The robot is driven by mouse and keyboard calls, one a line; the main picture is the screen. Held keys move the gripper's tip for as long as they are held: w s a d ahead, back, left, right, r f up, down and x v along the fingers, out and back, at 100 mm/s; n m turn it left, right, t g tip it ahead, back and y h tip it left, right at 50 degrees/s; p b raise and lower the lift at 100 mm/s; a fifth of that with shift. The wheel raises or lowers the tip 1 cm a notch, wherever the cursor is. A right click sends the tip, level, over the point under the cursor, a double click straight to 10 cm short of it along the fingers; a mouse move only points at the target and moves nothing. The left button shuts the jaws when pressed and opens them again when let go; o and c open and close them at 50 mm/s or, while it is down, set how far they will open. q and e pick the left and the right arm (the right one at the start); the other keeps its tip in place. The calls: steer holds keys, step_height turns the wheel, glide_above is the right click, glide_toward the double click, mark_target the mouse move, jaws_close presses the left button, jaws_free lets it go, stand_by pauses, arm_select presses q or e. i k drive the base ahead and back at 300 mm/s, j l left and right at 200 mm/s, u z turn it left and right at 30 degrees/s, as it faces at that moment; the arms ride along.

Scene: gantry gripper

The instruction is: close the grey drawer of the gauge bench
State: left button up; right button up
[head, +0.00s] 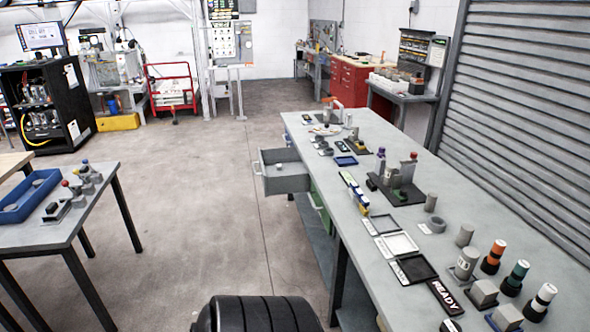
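The gauge bench (375,215) is the long grey bench running from the middle to the lower right in the head view. Its grey drawer (287,185) stands open near the far end, pulled out to the left from under the top. The drawer's front, with a small handle, faces left, and its side wall shows. Neither of my grippers is in view.
A green drawer front (317,207) is beside the grey drawer, on the near side. A lower shelf (313,240) runs below. Gauges and blocks stand on the benchtop. A side table (45,235) with a blue tray (28,207) is at left. The floor between is clear.

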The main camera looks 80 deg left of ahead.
mark_target(294, 177)
steer(key=u, duration=1.65)
steer(key=i+j+u, duration=0.25)
steer(key=j, duration=0.25)
steer(key=i+j+u, duration=0.25)
steer(key=j, duration=0.2)
steer(key=i+j+u, duration=0.3)
steer(key=j+z, duration=0.15)
steer(key=j, duration=0.1)
